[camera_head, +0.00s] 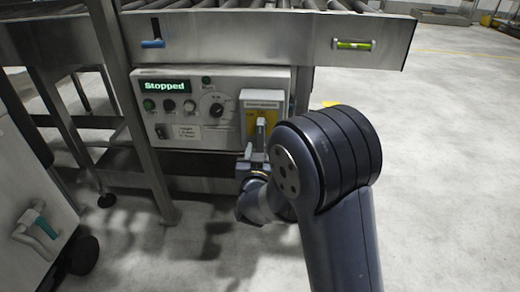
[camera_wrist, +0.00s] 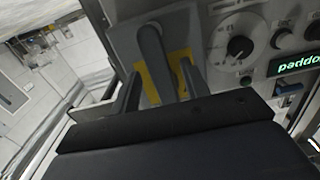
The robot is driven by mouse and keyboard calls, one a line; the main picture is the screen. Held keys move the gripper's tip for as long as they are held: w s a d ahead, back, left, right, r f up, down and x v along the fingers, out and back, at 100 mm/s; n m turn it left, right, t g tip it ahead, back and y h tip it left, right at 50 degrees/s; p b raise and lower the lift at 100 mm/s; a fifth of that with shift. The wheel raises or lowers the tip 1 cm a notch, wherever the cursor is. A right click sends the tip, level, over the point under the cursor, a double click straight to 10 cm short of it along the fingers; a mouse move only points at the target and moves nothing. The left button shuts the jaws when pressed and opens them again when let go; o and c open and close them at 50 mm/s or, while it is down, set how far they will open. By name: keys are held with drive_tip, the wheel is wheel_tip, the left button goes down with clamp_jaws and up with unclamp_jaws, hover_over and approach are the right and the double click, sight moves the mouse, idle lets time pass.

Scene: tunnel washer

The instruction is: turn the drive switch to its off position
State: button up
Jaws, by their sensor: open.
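The drive switch is on a grey box with a yellow plate (camera_head: 263,98) at the right end of the control panel. Its grey lever (camera_head: 261,130) shows in front of the yellow plate. In the wrist view, which is turned over, the lever (camera_wrist: 151,50) runs from the top middle down toward my gripper. My gripper (camera_head: 255,154) is open just below the box. In the wrist view its fingers (camera_wrist: 160,88) appear on either side of the lever, apart from it. Whether they reach its depth is unclear, and the lever's near end is partly hidden.
The control panel (camera_head: 175,85) has a lit display reading "Stopped", a round dial (camera_head: 216,110) and several buttons left of the box. A metal frame leg (camera_head: 143,120) stands left of the panel. A white cabinet (camera_head: 30,190) is at the left.

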drive_tip(key=shift+w, duration=1.1)
clamp_jaws()
